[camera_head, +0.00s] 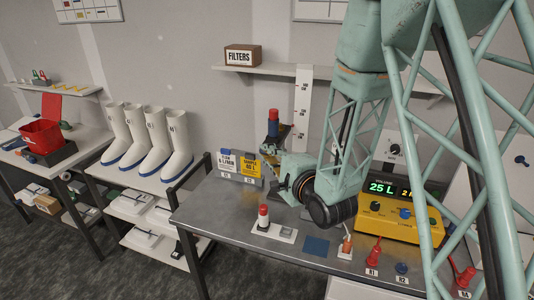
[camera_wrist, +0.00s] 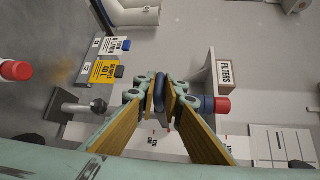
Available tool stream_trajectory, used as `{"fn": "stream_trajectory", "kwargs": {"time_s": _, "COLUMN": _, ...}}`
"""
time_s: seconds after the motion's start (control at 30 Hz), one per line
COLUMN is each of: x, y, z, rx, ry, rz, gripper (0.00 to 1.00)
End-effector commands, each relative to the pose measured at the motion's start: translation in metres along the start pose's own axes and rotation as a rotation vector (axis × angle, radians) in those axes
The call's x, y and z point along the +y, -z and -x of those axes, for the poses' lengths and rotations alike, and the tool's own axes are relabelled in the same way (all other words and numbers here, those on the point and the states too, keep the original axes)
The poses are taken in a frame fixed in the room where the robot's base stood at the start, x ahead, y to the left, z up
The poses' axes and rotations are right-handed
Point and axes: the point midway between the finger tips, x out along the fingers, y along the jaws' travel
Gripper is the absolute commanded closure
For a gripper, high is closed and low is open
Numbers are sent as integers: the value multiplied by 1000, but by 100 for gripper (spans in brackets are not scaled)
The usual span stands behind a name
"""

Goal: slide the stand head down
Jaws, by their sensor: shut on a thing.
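The stand head (camera_head: 273,128) is a dark blue part with a red top (camera_head: 273,114), raised above the back of the metal bench. In the wrist view, which is turned sideways, the red top (camera_wrist: 222,104) and blue body (camera_wrist: 207,104) show just beyond my fingers. My gripper (camera_wrist: 162,94) is shut on a dark blue rounded part of the stand head (camera_wrist: 160,88) between its fingertips. In the head view my wrist and arm hide much of the gripper and the stand below.
A white height scale (camera_head: 303,95) stands behind the head. The FILTERS box (camera_head: 242,55) sits on a wall shelf. A red-capped vial (camera_head: 263,216) stands in front; a yellow control box (camera_head: 400,217) is right.

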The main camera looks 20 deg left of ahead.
Motion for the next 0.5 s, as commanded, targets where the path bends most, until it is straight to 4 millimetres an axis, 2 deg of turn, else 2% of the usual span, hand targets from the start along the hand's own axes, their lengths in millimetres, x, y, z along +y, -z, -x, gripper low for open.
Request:
{"fn": "stream_trajectory", "kwargs": {"time_s": 0.03, "x": 7, "y": 0, "z": 0, "rx": 0, "ry": -3, "rz": -1, "gripper": 100}}
{"fn": "stream_trajectory", "kwargs": {"time_s": 0.5, "x": 34, "y": 4, "z": -4, "rx": -1, "ry": -3, "rz": -1, "gripper": 100}}
